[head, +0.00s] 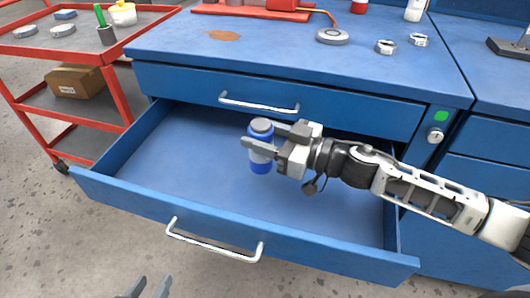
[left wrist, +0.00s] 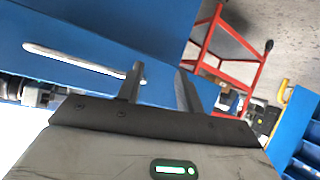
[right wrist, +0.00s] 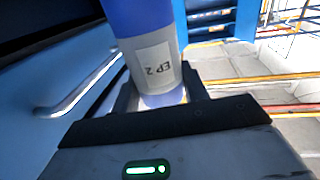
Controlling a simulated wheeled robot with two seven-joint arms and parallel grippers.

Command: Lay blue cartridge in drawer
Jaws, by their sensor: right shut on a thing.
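The blue cartridge (head: 261,158) has a grey cap and stands roughly upright in my right gripper (head: 262,145), over the open drawer (head: 190,160). In the right wrist view the cartridge (right wrist: 152,62) sits between the fingers and bears a white label reading "EP 2". I cannot tell how high it is above the drawer floor. The drawer is pulled out and shows no other object inside. My left gripper (head: 148,288) is empty with its fingers apart, low in front of the drawer; its fingers also show in the left wrist view (left wrist: 160,88).
The closed upper drawer's handle (head: 258,104) sticks out behind the cartridge. The bench top (head: 290,60) holds a grey disc (head: 332,36) and metal rings (head: 386,47). A red cart (head: 60,47) stands at the left. The drawer's left half is free.

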